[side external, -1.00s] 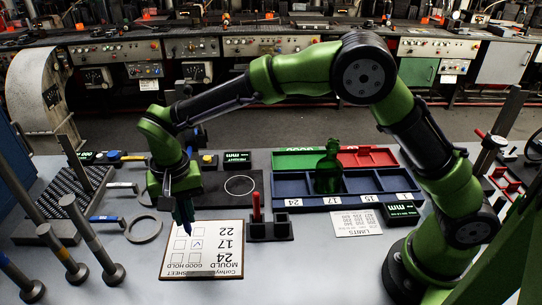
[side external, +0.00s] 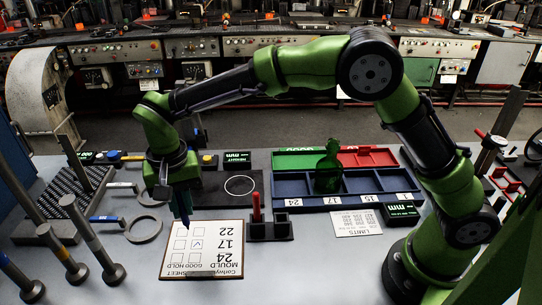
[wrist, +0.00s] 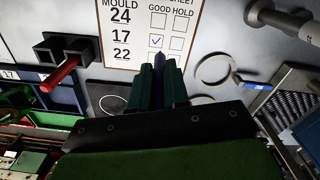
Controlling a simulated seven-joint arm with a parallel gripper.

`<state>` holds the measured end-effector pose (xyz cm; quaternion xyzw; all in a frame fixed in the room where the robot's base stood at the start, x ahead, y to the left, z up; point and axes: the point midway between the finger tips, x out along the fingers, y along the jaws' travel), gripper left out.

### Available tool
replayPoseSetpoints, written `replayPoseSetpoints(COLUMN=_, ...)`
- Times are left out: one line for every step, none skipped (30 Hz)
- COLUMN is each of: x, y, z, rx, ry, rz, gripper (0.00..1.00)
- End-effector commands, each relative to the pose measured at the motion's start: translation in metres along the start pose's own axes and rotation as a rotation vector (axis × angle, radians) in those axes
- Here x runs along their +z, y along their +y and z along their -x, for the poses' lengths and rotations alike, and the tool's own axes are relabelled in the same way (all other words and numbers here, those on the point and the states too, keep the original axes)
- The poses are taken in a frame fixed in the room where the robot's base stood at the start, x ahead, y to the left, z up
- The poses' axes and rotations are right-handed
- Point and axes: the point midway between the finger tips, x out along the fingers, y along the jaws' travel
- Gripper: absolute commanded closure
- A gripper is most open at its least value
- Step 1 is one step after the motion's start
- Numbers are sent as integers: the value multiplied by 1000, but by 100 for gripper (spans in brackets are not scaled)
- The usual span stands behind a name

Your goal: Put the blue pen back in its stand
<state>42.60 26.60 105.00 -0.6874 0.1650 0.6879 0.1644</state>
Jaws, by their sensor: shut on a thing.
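My gripper (side external: 178,196) is shut on the blue pen (side external: 185,219) and holds it tip down above the sheet. In the wrist view, the pen (wrist: 158,62) shows between the fingers (wrist: 158,82). The dark pen stand (side external: 279,230) is on the table just right of the sheet, with the red pen (side external: 256,208) upright in one holder. Another holder looks empty. The stand also shows in the wrist view (wrist: 80,46). The mould sheet (side external: 222,262) lies flat and has a tick in the GOOD box of row 17.
A blue compartment tray (side external: 290,190) with a green bottle-shaped part (side external: 328,170) stands behind the stand. A limits card (side external: 357,223) lies right of the stand. A grey ring (side external: 143,230) and several upright metal rods (side external: 88,240) are at the left. The front table area is clear.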

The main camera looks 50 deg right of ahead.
Motion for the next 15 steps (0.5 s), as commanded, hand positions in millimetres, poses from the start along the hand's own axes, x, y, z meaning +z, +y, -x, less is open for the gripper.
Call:
replayPoseSetpoints(x=-1, y=-1, z=5, rx=-3, ry=3, rz=1, gripper=100)
replayPoseSetpoints(x=-1, y=-1, z=9, rx=-3, ry=3, rz=0, gripper=100)
replayPoseSetpoints(x=-1, y=-1, z=16, rx=-5, ry=4, rz=0, gripper=100)
replayPoseSetpoints(x=-1, y=-1, z=22, rx=-5, ry=4, rz=-1, gripper=100)
replayPoseSetpoints(x=-1, y=-1, z=30, rx=-6, ry=4, rz=-1, gripper=100)
replayPoseSetpoints(x=-1, y=-1, z=37, rx=-5, ry=4, rz=0, gripper=100)
replayPoseSetpoints(x=-1, y=-1, z=43, rx=-5, ry=5, rz=-1, gripper=100)
replayPoseSetpoints(x=-1, y=-1, z=50, rx=-5, ry=4, rz=-1, gripper=100)
replayPoseSetpoints(x=-1, y=-1, z=59, rx=-5, ry=4, rz=-1, gripper=100)
replayPoseSetpoints(x=-1, y=-1, z=65, rx=-5, ry=4, rz=-1, gripper=100)
replayPoseSetpoints(x=-1, y=-1, z=70, rx=-5, ry=4, rz=-1, gripper=100)
replayPoseSetpoints(x=-1, y=-1, z=78, rx=-5, ry=4, rz=0, gripper=100)
replayPoseSetpoints(x=-1, y=-1, z=84, rx=-5, ry=4, rz=-1, gripper=100)
replayPoseSetpoints(x=-1, y=0, z=90, rx=-5, ry=4, rz=-2, gripper=100)
replayPoseSetpoints(x=-2, y=7, z=91, rx=-1, ry=1, rz=-3, gripper=100)
